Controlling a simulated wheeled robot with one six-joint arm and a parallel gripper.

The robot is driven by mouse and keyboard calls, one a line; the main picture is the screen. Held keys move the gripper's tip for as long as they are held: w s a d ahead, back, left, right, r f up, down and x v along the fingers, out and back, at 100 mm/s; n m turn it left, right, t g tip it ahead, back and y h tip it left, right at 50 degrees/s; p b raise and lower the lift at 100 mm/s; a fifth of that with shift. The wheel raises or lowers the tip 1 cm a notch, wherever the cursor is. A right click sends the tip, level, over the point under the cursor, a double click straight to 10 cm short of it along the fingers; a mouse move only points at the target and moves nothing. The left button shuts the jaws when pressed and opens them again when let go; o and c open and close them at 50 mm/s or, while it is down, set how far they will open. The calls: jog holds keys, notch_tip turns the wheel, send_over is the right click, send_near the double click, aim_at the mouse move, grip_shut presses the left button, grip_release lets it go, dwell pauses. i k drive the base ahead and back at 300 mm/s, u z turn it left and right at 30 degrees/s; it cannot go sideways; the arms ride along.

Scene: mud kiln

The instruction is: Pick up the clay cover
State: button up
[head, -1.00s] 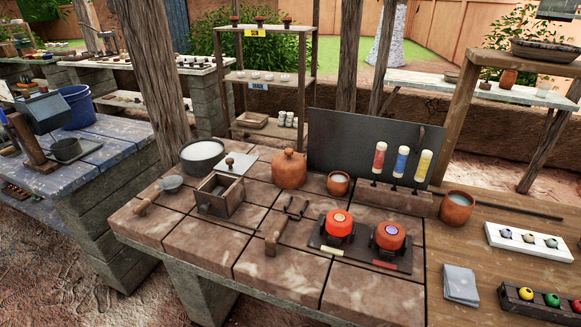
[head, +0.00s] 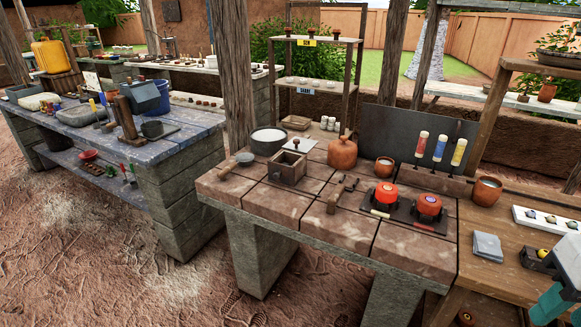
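The clay cover looks to be the orange-brown terracotta dome (head: 342,153) with a small knob on top. It sits upright on the tiled worktop (head: 290,225), towards its back edge, just in front of the dark upright panel. Nothing covers its front side. A white and teal part of my arm shows at the lower right edge of the head view, well apart from the dome. My gripper itself is not in view.
A wooden box (head: 287,168) and a bowl of white stuff (head: 268,141) stand left of the dome. A clay cup (head: 384,167) stands right of it. A dark panel (head: 415,130) and wooden posts (head: 235,80) rise behind.

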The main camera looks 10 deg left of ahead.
aim_at(343, 153)
jog(key=u, duration=0.2)
jog(key=k, duration=0.6)
jog(key=u, duration=1.35)
jog(key=i, duration=1.9)
jog(key=z, duration=0.75)
jog(key=i, duration=0.6)
jog(key=z, duration=0.95)
jog(key=i, duration=0.35)
jog(key=z, duration=0.4)
